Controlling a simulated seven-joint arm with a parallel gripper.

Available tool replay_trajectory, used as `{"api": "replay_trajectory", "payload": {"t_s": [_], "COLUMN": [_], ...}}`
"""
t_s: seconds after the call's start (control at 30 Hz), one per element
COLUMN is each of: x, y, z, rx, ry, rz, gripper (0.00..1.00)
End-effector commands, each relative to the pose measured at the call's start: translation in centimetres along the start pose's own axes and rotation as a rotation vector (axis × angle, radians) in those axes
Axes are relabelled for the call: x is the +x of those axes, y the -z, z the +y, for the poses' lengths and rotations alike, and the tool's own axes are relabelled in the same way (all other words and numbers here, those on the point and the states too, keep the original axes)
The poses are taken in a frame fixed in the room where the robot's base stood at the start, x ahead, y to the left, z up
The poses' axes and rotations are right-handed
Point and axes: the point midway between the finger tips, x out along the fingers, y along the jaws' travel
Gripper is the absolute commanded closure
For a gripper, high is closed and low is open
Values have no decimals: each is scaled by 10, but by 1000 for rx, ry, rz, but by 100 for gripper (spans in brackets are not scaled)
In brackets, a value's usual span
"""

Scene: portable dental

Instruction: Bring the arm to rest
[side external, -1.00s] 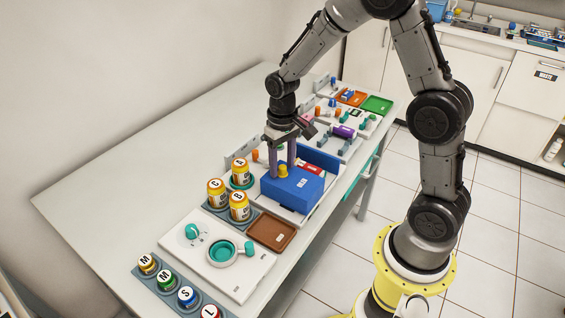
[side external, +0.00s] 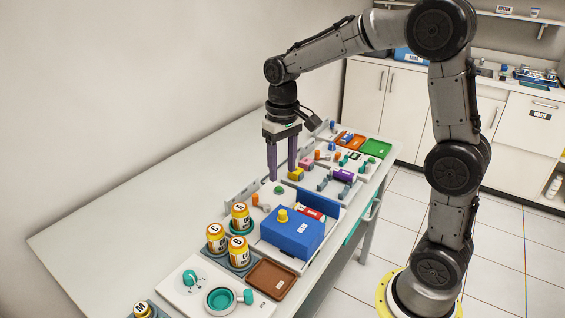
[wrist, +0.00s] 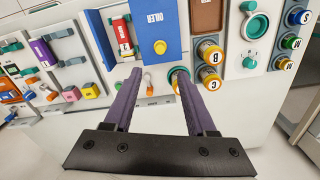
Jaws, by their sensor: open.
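My gripper (side external: 282,168) hangs above the workbench with its two purple fingers pointing down, apart and with nothing between them. In the wrist view the fingers of my gripper (wrist: 162,92) are also spread and empty. It is above and behind the blue box (side external: 292,233) with the yellow knob (side external: 283,215). The same blue box shows at the top of the wrist view (wrist: 158,22). The arm is bent high, with its elbow at the top of the side view.
Yellow jars (side external: 239,252) stand left of the box, near a brown tray (side external: 272,279) and a white panel with a teal dish (side external: 221,301). A purple cylinder (side external: 343,175) and a green tray (side external: 376,148) lie farther back. The bench's left part (side external: 130,225) is clear.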

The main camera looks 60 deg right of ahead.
Motion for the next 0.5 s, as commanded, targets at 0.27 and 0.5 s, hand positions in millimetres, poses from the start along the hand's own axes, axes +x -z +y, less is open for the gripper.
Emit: {"api": "replay_trajectory", "payload": {"t_s": [0.27,0.5], "x": [-9,-12], "y": [0,0], "z": [0,-2], "rx": [0,-5], "ry": [0,1], "rz": [0,12], "gripper": [43,43]}}
